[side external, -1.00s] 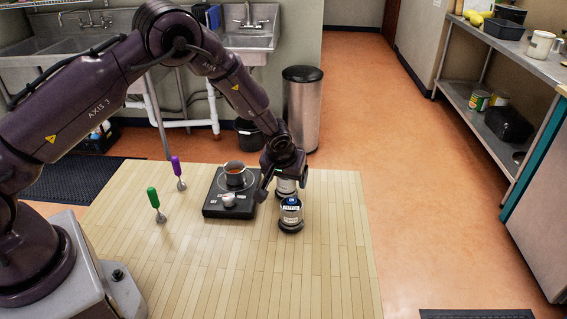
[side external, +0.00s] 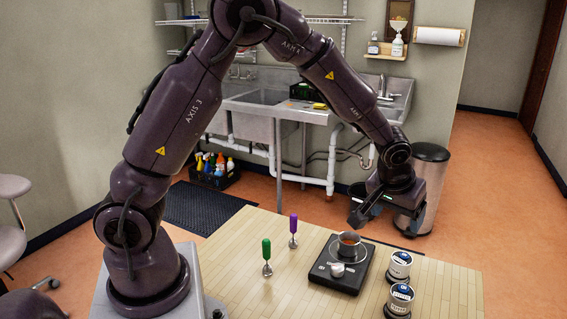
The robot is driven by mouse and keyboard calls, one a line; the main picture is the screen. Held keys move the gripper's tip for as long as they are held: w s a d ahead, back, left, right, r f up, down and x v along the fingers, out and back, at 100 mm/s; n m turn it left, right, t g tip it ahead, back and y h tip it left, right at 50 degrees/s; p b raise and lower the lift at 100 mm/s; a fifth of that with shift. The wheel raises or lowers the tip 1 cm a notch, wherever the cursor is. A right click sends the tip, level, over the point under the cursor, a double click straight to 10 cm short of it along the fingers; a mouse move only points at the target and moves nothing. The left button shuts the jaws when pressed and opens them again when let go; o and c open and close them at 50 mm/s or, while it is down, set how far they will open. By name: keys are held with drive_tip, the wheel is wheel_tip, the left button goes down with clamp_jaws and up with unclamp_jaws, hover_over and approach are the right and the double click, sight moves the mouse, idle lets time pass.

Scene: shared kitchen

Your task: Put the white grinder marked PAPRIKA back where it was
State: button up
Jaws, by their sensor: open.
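Two white grinders with dark bases and blue marks on top stand upright at the right of the wooden table: a rear grinder (side external: 400,265) and a front grinder (side external: 399,299). Their label lettering is too small to read, so I cannot tell which is marked PAPRIKA. My gripper (side external: 384,222) is open and empty, raised above and behind the rear grinder, apart from both. The front grinder slightly overlaps the rear one in this view.
A green-handled tool (side external: 267,251) and a purple-handled tool (side external: 293,226) stand further left. The table (side external: 243,285) is bare around the tools.

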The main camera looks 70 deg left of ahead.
drive_tip(key=s+r+m, duration=0.2)
drive_tip(key=s+r, duration=0.3)
drive_tip(key=s, duration=0.3)
drive_tip(key=s+d+r+m+t+h, duration=0.1)
drive_tip(key=s+r+m, duration=0.1)
drive_tip(key=s+r, duration=0.3)
drive_tip(key=s+r+m+h, duration=0.1)
drive_tip(key=s+r, duration=0.5)
drive_tip(key=s, duration=0.6)
drive_tip(key=shift+s+d+m+t, duration=0.2)
drive_tip(key=shift+s+m+t, duration=0.1)
drive_tip(key=shift+s+m, duration=0.1)
